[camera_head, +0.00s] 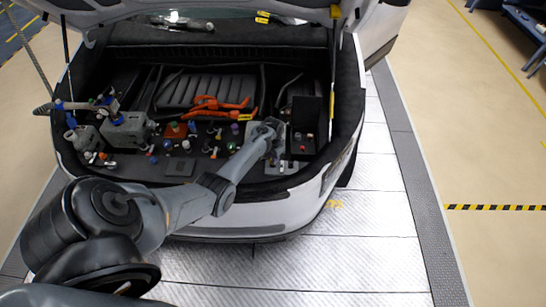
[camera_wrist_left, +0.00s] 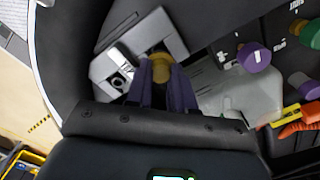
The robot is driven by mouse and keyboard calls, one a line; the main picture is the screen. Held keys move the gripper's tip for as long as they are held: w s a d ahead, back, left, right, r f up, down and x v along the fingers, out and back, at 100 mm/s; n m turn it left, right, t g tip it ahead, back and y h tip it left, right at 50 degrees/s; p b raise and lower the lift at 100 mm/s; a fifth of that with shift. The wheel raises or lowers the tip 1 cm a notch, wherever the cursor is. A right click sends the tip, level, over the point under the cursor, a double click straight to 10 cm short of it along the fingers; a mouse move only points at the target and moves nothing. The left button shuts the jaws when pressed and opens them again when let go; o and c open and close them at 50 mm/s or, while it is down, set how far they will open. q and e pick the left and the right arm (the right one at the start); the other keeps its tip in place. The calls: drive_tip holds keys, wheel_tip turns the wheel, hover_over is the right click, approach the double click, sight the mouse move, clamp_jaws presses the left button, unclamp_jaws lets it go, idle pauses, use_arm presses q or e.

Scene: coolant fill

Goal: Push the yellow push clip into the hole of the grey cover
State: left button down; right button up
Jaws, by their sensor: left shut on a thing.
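My left gripper (camera_head: 272,152) reaches into the car's open front compartment at its right side. In the left wrist view its two purple-grey fingers (camera_wrist_left: 163,82) are shut on the yellow push clip (camera_wrist_left: 158,62), whose rounded head shows between and beyond the fingertips. The clip's lower end is hidden by the fingers. The grey cover (camera_wrist_left: 107,66) lies under and beside the clip, with a dark round hole to the left of the fingers. The cover also shows in the head view (camera_head: 283,168), small, below the gripper. I cannot tell whether the clip touches it. My right gripper is not in view.
Several coloured caps and fittings stand left of the gripper, among them a purple cap (camera_wrist_left: 254,57). Orange cables (camera_head: 215,103) lie behind. A black box (camera_head: 305,125) stands to the right. The car's front edge (camera_head: 240,200) runs below my arm.

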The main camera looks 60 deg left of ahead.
use_arm(q)
drive_tip(key=shift+f+b, duration=0.9)
drive_tip(key=shift+f, duration=0.2)
drive_tip(key=shift+r+p, duration=0.3)
drive_tip(key=shift+r+p, duration=0.5)
drive_tip(key=shift+p, duration=0.15)
drive_tip(key=shift+p, duration=0.45)
idle(1.6)
drive_tip(key=shift+f+b, duration=0.65)
drive_tip(key=shift+f, duration=0.15)
drive_tip(key=c, duration=0.9)
unclamp_jaws()
drive_tip(key=shift+r, duration=0.2)
